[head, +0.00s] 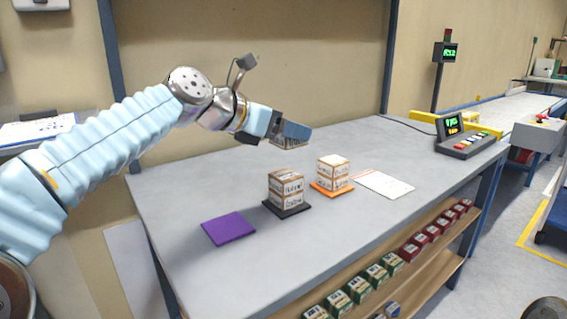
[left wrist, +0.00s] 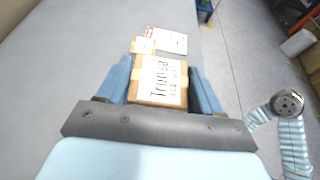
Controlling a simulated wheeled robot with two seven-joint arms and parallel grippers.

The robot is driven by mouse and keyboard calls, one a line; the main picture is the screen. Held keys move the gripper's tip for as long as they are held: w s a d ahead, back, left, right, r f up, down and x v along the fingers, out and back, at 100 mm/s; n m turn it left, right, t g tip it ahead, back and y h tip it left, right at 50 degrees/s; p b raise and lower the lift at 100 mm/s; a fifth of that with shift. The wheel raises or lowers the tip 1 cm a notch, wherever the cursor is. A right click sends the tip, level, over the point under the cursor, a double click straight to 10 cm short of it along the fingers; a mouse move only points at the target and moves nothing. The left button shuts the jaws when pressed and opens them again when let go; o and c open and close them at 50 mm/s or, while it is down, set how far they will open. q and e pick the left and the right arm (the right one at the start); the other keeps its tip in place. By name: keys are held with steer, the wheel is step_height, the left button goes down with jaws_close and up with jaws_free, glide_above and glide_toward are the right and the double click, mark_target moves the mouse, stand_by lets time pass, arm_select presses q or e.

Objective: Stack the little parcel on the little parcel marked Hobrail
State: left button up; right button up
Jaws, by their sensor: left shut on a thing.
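My left gripper (head: 289,133) is shut on a small brown parcel (left wrist: 160,82) with a white label that reads roughly "Trimsa". It holds the parcel in the air above the far part of the bench, behind the two stacks. In the head view the fingers hide most of it. A stack of two little parcels (head: 285,189) stands on a black mat; its labels look like "Hobrail". A second stack of little parcels (head: 333,174) stands on an orange mat to its right, with labels too small to read surely. My right gripper is not in view.
A purple mat (head: 228,229) lies bare at the left. A white sheet (head: 383,184) lies right of the orange mat. A keypad console (head: 466,140) stands at the bench's right end. Several green and red boxes sit on the shelf (head: 408,286) below. The bench's rear left is clear.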

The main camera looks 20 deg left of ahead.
arm_select(q)
steer(key=b, duration=0.1)
glide_above(284, 175)
step_height(284, 175, down, 5)
steer(key=shift+s+f, duration=0.1)
step_height(284, 175, down, 3)
steer(key=shift+f+b, duration=0.15)
steer(key=shift+b, duration=0.65)
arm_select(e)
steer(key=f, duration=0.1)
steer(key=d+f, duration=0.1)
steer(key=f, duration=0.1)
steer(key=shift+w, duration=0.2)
arm_select(q)
steer(key=o, duration=0.6)
steer(key=shift+f, duration=0.1)
steer(key=o, duration=0.5)
